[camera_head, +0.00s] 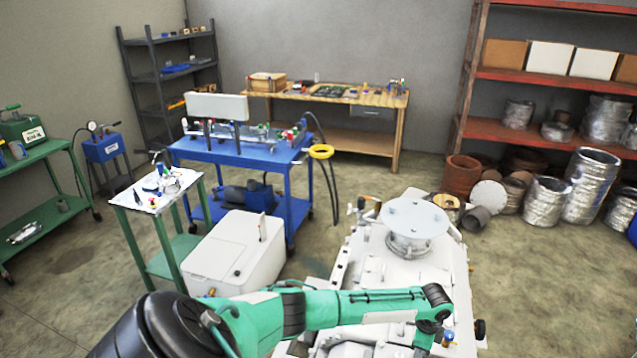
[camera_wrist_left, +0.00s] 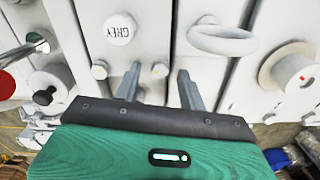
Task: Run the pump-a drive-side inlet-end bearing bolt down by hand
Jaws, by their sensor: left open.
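The white pump (camera_head: 375,272) stands at the bottom centre of the head view, with a round flange (camera_head: 414,218) on top. My green left arm reaches across it from the left; its gripper cannot be made out in that view. In the left wrist view my left gripper (camera_wrist_left: 159,82) is open, its two grey fingers pointing at the white housing. A small pale bolt head (camera_wrist_left: 160,70) shows in the gap between the fingertips, apart from both. Another bolt head (camera_wrist_left: 100,70) lies left of the fingers. How far either bolt is screwed in cannot be told. My right gripper is not in view.
A white box (camera_head: 235,252), a small green cart (camera_head: 140,205) and a blue bench (camera_head: 240,152) stand left of the pump.

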